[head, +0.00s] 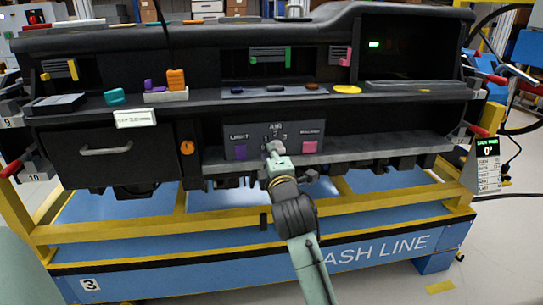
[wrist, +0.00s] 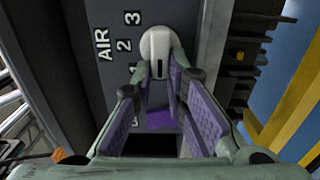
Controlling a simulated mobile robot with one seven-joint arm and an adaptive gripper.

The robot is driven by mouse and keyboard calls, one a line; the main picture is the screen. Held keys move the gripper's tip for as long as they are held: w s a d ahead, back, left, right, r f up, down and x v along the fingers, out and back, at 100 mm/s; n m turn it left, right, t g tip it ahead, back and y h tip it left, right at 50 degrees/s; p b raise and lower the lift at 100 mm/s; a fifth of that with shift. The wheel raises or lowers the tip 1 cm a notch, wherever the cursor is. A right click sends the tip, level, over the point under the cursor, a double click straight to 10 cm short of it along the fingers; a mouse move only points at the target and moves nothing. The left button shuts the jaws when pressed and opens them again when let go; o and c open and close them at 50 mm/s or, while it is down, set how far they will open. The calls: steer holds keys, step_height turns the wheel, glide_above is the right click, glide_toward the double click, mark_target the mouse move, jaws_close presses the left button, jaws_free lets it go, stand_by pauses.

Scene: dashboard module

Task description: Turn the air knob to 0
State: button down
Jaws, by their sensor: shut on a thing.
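The air knob (wrist: 156,42) is a pale round knob on the dark panel (head: 230,132). In the wrist view it stands beside the AIR label and the numbers 3, 2 and 1, with a dark mark on its face. My gripper (wrist: 160,75) is closed around the knob, one finger on either side. In the head view my gripper (head: 274,152) reaches the panel's middle and hides the knob and part of its scale.
A purple button (head: 240,152) under LIGHT and a pink button (head: 309,147) flank the knob. A ledge (head: 360,152) runs to the right. A small display (head: 487,152) at the right reads 0°. A drawer with a handle (head: 106,149) is at the left.

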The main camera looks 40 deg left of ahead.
steer(key=c, duration=1.6)
jaws_free()
steer(key=shift+s+d, duration=0.1)
steer(key=v, duration=1.1)
steer(key=shift+s+d, duration=0.3)
